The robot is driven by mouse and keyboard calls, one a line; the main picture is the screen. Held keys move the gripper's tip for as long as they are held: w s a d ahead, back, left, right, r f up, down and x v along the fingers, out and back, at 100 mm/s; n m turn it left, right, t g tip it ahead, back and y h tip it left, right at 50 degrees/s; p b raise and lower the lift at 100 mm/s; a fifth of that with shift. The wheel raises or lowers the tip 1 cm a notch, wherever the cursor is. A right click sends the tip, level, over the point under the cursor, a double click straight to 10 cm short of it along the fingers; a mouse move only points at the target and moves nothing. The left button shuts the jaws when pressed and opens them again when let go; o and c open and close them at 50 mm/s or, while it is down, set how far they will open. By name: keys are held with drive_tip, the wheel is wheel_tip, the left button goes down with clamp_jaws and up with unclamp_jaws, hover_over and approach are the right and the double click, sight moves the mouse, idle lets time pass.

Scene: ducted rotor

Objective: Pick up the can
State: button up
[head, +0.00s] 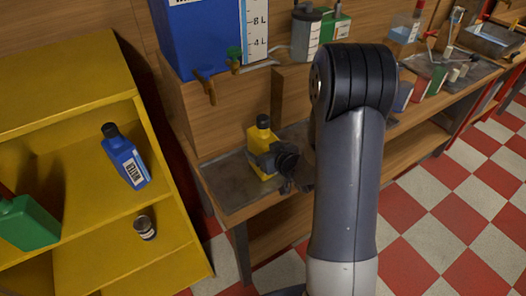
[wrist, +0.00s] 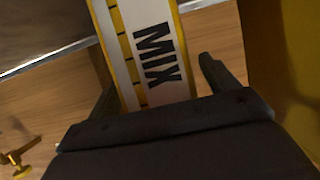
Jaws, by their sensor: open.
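A yellow can (head: 263,135) with a black cap stands upright on the metal-topped end of the wooden bench. In the wrist view the yellow can (wrist: 145,45) shows a white label reading MIX and a scale of black marks. My gripper (head: 284,168) is at the can's front right side and hides part of its lower body in the head view. In the wrist view my gripper (wrist: 155,80) is open, with one finger on each side of the can. Whether the fingers touch it, I cannot tell.
A yellow shelf (head: 60,75) at left holds a blue bottle (head: 126,160), a green bottle (head: 27,222) and a small dark jar (head: 145,228). A large blue tank (head: 205,35) with taps (head: 207,88) stands behind the can. The checkered floor (head: 450,215) at right is clear.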

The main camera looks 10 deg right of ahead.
drive_tip(key=c, duration=1.1)
drive_tip(key=shift+c, duration=0.2)
